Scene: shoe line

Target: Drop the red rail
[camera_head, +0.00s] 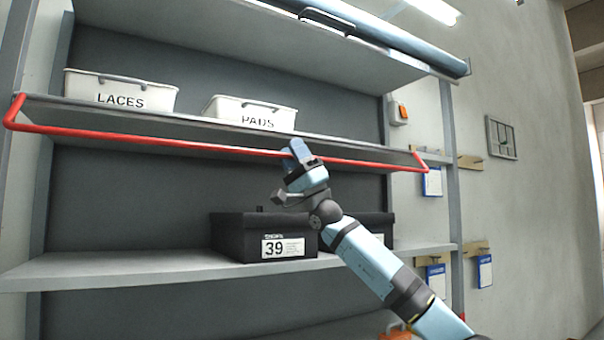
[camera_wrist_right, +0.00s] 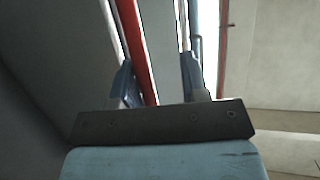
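The red rail (camera_head: 225,149) runs across the front of the middle shelf, with its bent ends at the shelf's two sides. It sits level with or slightly below the shelf edge. My right gripper (camera_head: 299,152) is at the rail, right of its middle. In the right wrist view, the rail (camera_wrist_right: 136,48) passes between the two fingers of my right gripper (camera_wrist_right: 158,82), close to the left finger. A clear gap separates the rail from the right finger, so the fingers are open around it. My left gripper is out of view.
White bins marked LACES (camera_head: 120,92) and PADS (camera_head: 250,112) stand on the middle shelf (camera_head: 190,122) behind the rail. A black box marked 39 (camera_head: 240,238) stands on the lower shelf (camera_head: 110,265), with another dark box partly behind my arm. Blue-edged cards hang at right.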

